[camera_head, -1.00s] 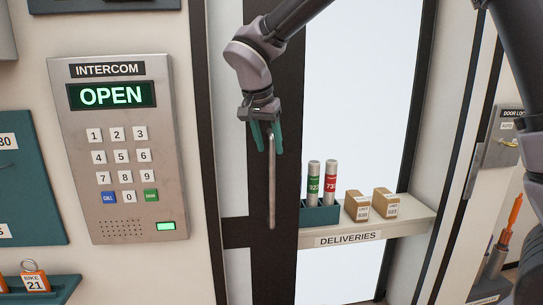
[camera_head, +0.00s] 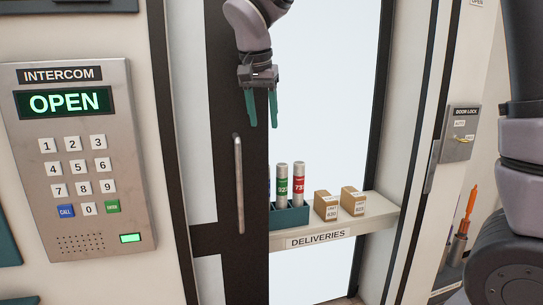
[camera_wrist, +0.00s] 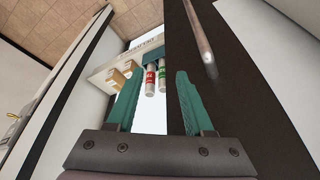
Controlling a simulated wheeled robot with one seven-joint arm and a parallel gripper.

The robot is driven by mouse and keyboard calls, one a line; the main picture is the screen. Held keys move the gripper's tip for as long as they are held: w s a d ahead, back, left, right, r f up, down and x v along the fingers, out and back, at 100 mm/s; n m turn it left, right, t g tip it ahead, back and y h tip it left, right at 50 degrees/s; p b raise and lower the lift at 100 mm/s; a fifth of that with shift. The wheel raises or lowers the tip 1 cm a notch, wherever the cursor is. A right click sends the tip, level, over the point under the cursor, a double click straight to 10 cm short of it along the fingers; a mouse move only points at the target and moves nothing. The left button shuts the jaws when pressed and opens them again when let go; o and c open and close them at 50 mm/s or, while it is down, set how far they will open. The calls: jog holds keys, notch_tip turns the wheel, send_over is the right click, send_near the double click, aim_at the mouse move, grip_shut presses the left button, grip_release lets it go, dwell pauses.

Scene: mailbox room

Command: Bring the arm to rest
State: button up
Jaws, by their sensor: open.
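My gripper (camera_head: 262,108) has two green fingers that hang downward and stand apart, with nothing between them. In the head view it is in front of the glass door, above and to the right of the vertical metal door handle (camera_head: 239,185), and clear of it. In the wrist view my open gripper (camera_wrist: 160,105) shows at the bottom, and the handle (camera_wrist: 199,35) is at the upper right, apart from the fingers.
The intercom (camera_head: 80,160) at the left reads OPEN. The deliveries shelf (camera_head: 375,222) holds a teal rack (camera_head: 290,216) with tubes and two small boxes (camera_head: 326,206). A door lock box (camera_head: 459,133) is on the right. Space around my gripper looks free.

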jog(key=s+d+r+y, duration=0.1)
jog(key=s+d+r, duration=0.1)
jog(key=d, duration=0.9)
jog(key=s+d+r+y, duration=0.1)
jog(key=d+r, duration=0.1)
jog(key=d, duration=0.8)
jog(key=s+d+f+m+t, duration=0.1)
jog(key=s+d+t, duration=0.2)
jog(key=s+d, duration=0.5)
jog(key=d, duration=0.3)
jog(key=shift+f+y, duration=0.3)
jog(key=shift+f, duration=0.05)
jog(key=shift+s+a, duration=0.1)
jog(key=shift+s, duration=0.05)
